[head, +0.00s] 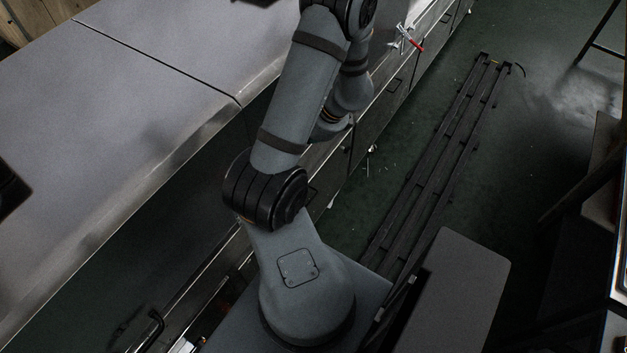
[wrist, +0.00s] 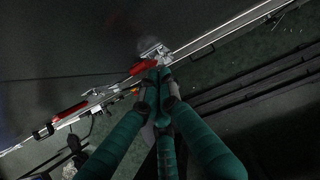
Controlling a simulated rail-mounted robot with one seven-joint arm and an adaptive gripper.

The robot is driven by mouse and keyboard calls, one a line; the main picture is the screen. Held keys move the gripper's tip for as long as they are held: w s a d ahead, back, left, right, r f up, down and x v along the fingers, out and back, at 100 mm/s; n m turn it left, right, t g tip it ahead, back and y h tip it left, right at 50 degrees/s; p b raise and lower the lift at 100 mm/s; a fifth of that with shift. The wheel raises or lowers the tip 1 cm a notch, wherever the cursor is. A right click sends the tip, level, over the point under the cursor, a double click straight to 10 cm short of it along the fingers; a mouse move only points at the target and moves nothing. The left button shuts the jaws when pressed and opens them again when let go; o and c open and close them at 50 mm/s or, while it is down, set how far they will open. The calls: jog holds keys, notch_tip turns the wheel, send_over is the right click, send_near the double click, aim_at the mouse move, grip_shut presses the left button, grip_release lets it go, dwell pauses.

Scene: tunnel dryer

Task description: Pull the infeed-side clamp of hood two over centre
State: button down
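In the wrist view, a bright metal clamp (wrist: 155,50) with a red handle (wrist: 142,68) sits on the hood edge, just beyond my fingertips. A second clamp with a red handle (wrist: 70,112) lies farther left along the same edge. My gripper (wrist: 161,80) shows teal fingers that converge at the nearer clamp's handle; whether they touch it or close on it is unclear. In the head view, one red-handled clamp (head: 408,40) shows at the top, on the dryer side beyond my arm. I cannot tell which clamp belongs to hood two.
Grey hood panels (head: 160,75) with a dark seam run along the left. Long dark rails (head: 440,155) lie on the green floor to the right, and the floor (head: 400,130) between is mostly clear. Dark furniture (head: 590,200) stands at the far right.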

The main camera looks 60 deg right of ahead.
jog(key=s+f+v, duration=0.1)
jog(key=s+v, duration=0.1)
jog(key=v, duration=0.9)
jog(key=shift+s+d, duration=0.25)
jog(key=shift+d, duration=0.1)
jog(key=w+r+x, duration=0.1)
jog(key=w+x, duration=0.1)
jog(key=x, duration=0.9)
jog(key=shift+w+a, duration=0.15)
jog(key=shift+a, duration=0.2)
